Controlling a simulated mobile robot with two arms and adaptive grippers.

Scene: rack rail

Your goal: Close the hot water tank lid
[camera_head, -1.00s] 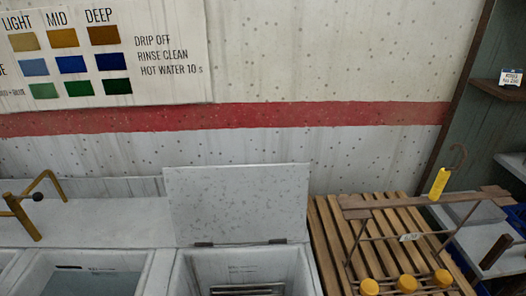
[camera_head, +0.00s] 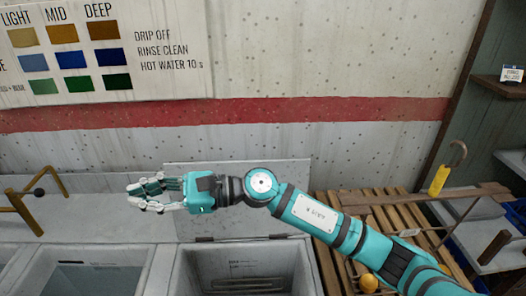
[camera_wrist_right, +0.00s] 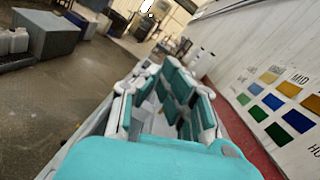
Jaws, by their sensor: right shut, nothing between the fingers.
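The hot water tank lid (camera_head: 235,225) is a pale grey panel. It stands raised at the back of the tank (camera_head: 309,268), hinged along its lower edge, and the tank's mouth is uncovered. My right arm crosses in front of the lid and hides part of it. My right gripper (camera_head: 137,194) is shut and empty, pointing left, just past the lid's left edge in the head view. Its fingers also show in the right wrist view (camera_wrist_right: 165,98). I cannot tell whether the arm touches the lid. My left gripper is out of view.
Another open basin (camera_head: 85,280) lies to the left, with a brass tap (camera_head: 22,212) behind it. A slatted wooden rack (camera_head: 325,250) with a yellow-tagged hook (camera_head: 438,180) stands at the right, partly under my arm. A colour chart (camera_head: 150,88) hangs on the back wall.

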